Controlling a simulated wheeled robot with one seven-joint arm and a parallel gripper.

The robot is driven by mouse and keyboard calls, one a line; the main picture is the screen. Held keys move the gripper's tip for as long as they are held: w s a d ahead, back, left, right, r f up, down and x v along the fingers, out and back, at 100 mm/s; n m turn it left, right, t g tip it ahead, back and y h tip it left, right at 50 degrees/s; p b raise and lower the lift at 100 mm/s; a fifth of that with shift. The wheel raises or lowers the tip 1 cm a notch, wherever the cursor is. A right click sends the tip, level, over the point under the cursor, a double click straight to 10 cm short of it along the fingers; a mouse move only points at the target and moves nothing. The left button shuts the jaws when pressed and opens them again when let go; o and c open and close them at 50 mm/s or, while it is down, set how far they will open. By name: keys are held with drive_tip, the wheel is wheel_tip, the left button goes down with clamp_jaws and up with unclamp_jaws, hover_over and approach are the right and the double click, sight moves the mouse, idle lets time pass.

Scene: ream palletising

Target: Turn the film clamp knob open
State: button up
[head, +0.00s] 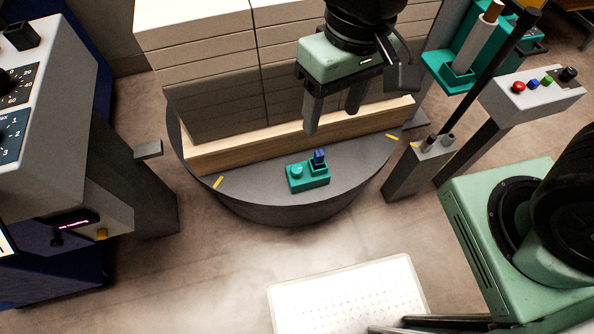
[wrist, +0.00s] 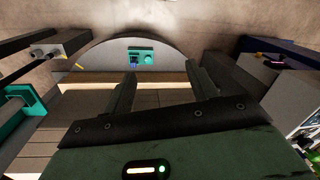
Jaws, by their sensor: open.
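The film clamp is a teal block (head: 309,178) on the front part of a round grey turntable, left of centre in the wrist view (wrist: 142,50). It carries a round teal knob (head: 297,171) and a small upright dark blue piece (head: 319,157); I cannot tell how far the knob is turned. My gripper (head: 332,119) hangs above and behind the clamp, in front of the stacked reams. Its two dark fingers are apart and empty, also in the wrist view (wrist: 162,75). The clamp lies beyond the fingertips and touches neither.
Pale stacked reams (head: 210,75) stand on a wooden pallet (head: 240,148) on the turntable (head: 275,208). A grey machine with dials (head: 50,110) is at left. A post with a button box (head: 530,95) and a teal film carriage (head: 465,65) are at right. Front floor is partly free.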

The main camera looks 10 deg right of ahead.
drive_tip(key=w+a+f+m+b, duration=0.1)
drive_tip(key=w+f+m+b, duration=0.35)
drive_tip(key=f, duration=0.35)
drive_tip(key=w+a+f+m+b, duration=0.25)
drive_tip(key=w+f, duration=0.25)
drive_tip(key=f, duration=0.4)
drive_tip(key=m+h+b, duration=0.1)
drive_tip(key=m+b, duration=0.4)
approach(297, 169)
drive_tip(key=shift+t, duration=0.3)
drive_tip(key=f+b, duration=0.1)
drive_tip(key=f, duration=0.2)
drive_tip(key=f+b, duration=0.1)
drive_tip(key=f, duration=0.1)
drive_tip(key=f+b, duration=0.1)
drive_tip(key=f, duration=0.2)
drive_tip(key=shift+s+a+f, duration=0.15)
drive_tip(key=shift+s+f, duration=0.1)
drive_tip(key=shift+f, duration=0.1)
drive_tip(key=c, duration=1)
